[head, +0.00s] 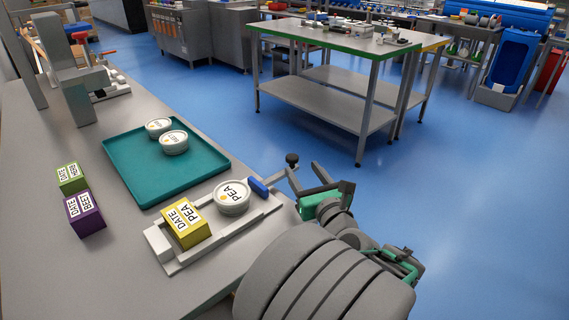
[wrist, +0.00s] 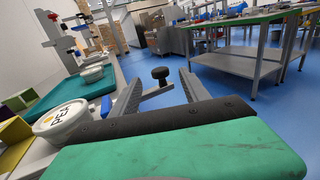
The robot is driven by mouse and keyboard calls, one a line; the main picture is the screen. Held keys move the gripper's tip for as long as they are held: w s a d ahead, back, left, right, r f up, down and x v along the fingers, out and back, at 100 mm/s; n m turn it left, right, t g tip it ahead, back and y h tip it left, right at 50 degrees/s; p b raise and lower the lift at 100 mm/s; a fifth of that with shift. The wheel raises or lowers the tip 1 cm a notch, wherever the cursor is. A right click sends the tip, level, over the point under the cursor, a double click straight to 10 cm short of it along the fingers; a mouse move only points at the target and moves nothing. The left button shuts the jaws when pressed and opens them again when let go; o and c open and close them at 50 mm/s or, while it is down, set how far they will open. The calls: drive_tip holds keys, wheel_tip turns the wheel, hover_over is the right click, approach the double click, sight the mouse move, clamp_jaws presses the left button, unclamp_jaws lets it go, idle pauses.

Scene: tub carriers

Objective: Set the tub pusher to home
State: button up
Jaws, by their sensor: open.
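The light grey tub carrier (head: 215,232) lies along the bench's right edge. A yellow box (head: 186,223) marked DATE PEA and a white PEA tub (head: 232,197) are on it; the tub also shows in the wrist view (wrist: 60,118). A blue block (head: 258,187), seemingly the pusher, stands at the far end of the carrier, beside the tub. A dark round knob (head: 291,159) stands just past the bench edge. My gripper (head: 293,174) is open by the knob. In the wrist view the knob (wrist: 160,73) shows between the open fingertips (wrist: 161,81); contact is unclear.
A teal tray (head: 190,185) with two white tubs (head: 174,142) is left of the carrier. A green box (head: 71,178) and a purple box (head: 85,213) stand farther left. A grey press-like stand (head: 78,95) is behind. Blue floor is clear beyond the bench, up to a green-edged table (head: 335,40).

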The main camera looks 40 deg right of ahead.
sight(294, 160)
drive_tip(key=x, duration=0.8)
drive_tip(key=shift+a+f, duration=0.1)
drive_tip(key=shift+f, duration=0.05)
clamp_jaws()
idle(0.3)
idle(0.8)
